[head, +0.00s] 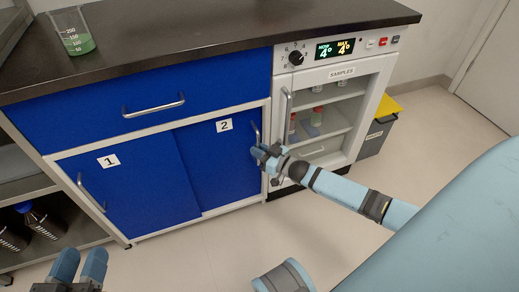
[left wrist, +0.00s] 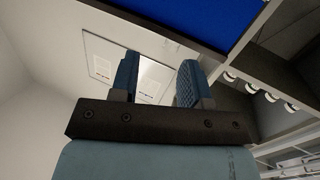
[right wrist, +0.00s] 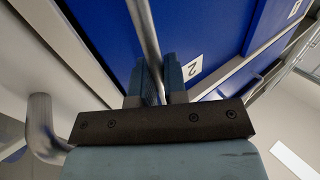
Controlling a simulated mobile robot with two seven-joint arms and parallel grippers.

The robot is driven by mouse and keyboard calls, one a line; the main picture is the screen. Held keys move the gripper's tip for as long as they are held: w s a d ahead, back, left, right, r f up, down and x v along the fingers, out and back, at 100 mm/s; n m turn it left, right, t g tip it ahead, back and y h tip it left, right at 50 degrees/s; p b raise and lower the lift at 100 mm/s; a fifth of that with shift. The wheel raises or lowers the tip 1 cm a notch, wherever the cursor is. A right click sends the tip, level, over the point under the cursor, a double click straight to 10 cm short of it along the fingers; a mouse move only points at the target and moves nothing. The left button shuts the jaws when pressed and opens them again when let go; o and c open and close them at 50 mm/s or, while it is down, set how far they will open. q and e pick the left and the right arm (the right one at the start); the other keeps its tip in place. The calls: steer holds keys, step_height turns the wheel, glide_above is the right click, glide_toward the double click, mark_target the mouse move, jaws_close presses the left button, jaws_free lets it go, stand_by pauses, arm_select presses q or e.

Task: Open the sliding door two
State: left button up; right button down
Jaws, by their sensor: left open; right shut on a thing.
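The blue sliding door two (head: 225,168) has a white label "2" and a vertical metal handle (head: 255,134) at its right edge. It stands at the right of the cabinet opening, beside the blue sliding door one (head: 135,185), labelled "1". My right gripper (head: 262,155) is shut on the handle of door two, near its lower part. In the right wrist view the handle bar (right wrist: 143,35) runs between the fingers, with the "2" label to the right. My left gripper (head: 80,268) is open and empty at the bottom left, away from the cabinet.
A blue drawer (head: 150,98) lies above the doors, under the dark countertop (head: 190,30). A glass-fronted samples fridge (head: 325,115) with its own handle stands close to the right of my right gripper. An open shelf with bottles (head: 42,225) is at the left. The floor in front is clear.

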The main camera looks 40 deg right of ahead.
arm_select(q)
steer(key=r+p, duration=0.1)
steer(key=r+n+p, duration=0.1)
steer(key=p, duration=0.1)
steer(key=shift+s+d+r, duration=0.2)
steer(key=shift+s+r, duration=0.05)
steer(key=shift+s, duration=0.15)
arm_select(e)
steer(key=w+a, duration=0.4)
steer(key=a, duration=1.3)
steer(key=shift+a, duration=0.15)
steer(key=c, duration=1.2)
jaws_free()
arm_select(q)
step_height(320, 180, up, 7)
steer(key=n+t+p, duration=0.1)
steer(key=t+p, duration=0.2)
steer(key=p, duration=0.2)
steer(key=shift+s+a+f, duration=0.2)
steer(key=shift+a, duration=0.1)
arm_select(e)
steer(key=v, duration=1.3)
steer(key=shift+s+d, duration=0.2)
steer(key=shift+s, duration=0.15)
